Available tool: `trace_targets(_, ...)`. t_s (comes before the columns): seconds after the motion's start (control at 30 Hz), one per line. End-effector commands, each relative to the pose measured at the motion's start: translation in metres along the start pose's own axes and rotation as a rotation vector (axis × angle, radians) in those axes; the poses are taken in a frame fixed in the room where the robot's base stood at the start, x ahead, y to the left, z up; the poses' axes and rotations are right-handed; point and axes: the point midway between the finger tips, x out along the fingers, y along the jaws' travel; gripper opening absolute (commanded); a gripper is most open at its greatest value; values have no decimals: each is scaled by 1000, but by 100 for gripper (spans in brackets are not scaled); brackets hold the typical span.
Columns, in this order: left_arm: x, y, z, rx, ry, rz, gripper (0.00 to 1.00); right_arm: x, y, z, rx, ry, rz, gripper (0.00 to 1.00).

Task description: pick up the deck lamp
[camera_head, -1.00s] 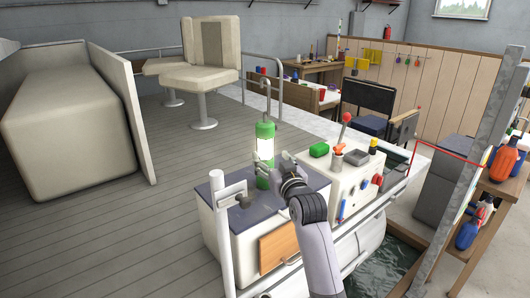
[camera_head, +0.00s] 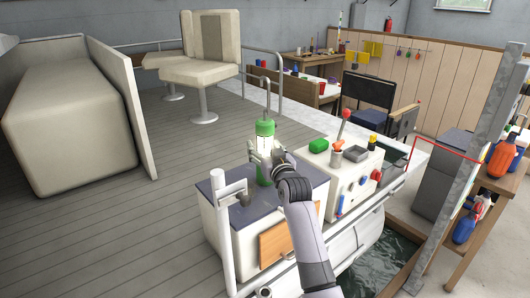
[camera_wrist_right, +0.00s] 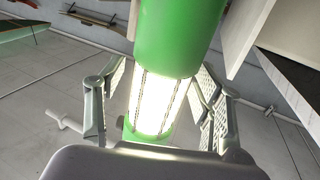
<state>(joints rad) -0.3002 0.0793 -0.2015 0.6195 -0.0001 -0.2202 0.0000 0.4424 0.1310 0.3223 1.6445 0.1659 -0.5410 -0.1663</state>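The deck lamp (camera_head: 265,129) is a green cylinder with a glowing white middle. It stands upright on the dark top of the white console in the head view, and its middle is partly hidden by my right gripper (camera_head: 262,152). In the right wrist view the lamp (camera_wrist_right: 165,100) fills the centre, with green parts above and below the lit section. The fingers of my right gripper (camera_wrist_right: 160,88) lie on either side of the lit section, spread, with gaps still visible beside it. My left gripper is not in view.
A white post (camera_head: 224,235) stands in front.

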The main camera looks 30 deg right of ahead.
Motion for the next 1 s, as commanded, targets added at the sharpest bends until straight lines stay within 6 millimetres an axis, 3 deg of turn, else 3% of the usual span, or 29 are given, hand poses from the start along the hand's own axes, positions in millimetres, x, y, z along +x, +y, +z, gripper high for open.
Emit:
trace_targets(0.83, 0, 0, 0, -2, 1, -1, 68, 0, 0, 1, -1, -3, 1, 3)
trace_targets(1.0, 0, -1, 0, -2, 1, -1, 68, 0, 1, 1, -1, -1, 1, 0)
